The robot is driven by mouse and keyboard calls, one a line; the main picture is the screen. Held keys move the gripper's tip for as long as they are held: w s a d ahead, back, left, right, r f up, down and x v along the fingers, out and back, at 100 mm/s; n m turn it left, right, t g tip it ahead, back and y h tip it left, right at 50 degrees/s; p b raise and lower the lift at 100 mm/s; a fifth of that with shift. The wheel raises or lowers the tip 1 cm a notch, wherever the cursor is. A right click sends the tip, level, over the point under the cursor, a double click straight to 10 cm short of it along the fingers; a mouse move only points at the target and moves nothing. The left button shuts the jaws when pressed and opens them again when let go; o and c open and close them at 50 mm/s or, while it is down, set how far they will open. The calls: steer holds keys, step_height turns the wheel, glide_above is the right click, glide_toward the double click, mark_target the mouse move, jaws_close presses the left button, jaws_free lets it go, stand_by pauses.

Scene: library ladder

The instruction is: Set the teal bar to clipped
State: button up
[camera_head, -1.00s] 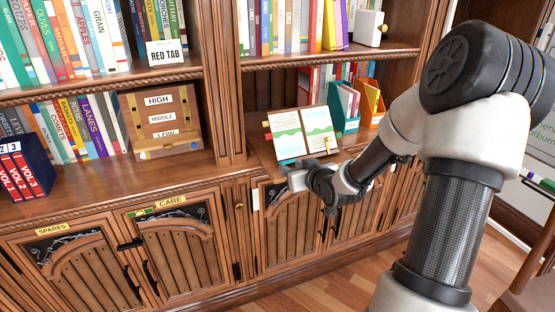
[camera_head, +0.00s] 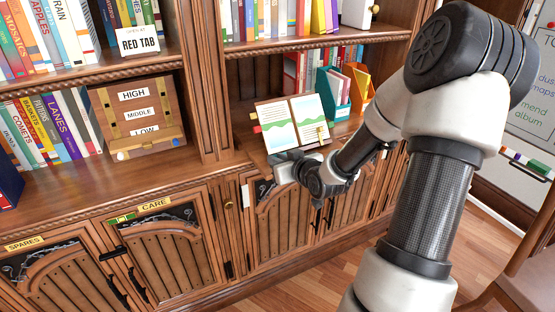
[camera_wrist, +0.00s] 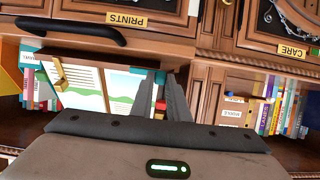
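An open book (camera_head: 290,122) with landscape pages leans on a stand on the cabinet ledge; it also shows in the wrist view (camera_wrist: 88,90). A small teal piece (camera_wrist: 143,98), which looks like the teal bar, shows between my fingers in the wrist view, beside a red tab (camera_wrist: 160,104). I cannot pick it out in the head view, nor tell its setting. A brass clip (camera_head: 320,133) sits at the book's lower right. My gripper (camera_head: 274,164) is just in front of the stand's lower edge. Its fingers (camera_wrist: 165,78) are apart, with no grasp visible.
Teal (camera_head: 333,92) and orange (camera_head: 360,92) file holders stand right of the book. A wooden board marked HIGH, MIDDLE, LOW (camera_head: 138,118) stands left, past a shelf post (camera_head: 205,90). Cupboard doors (camera_head: 170,255) lie below the ledge.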

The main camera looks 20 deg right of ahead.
jaws_close()
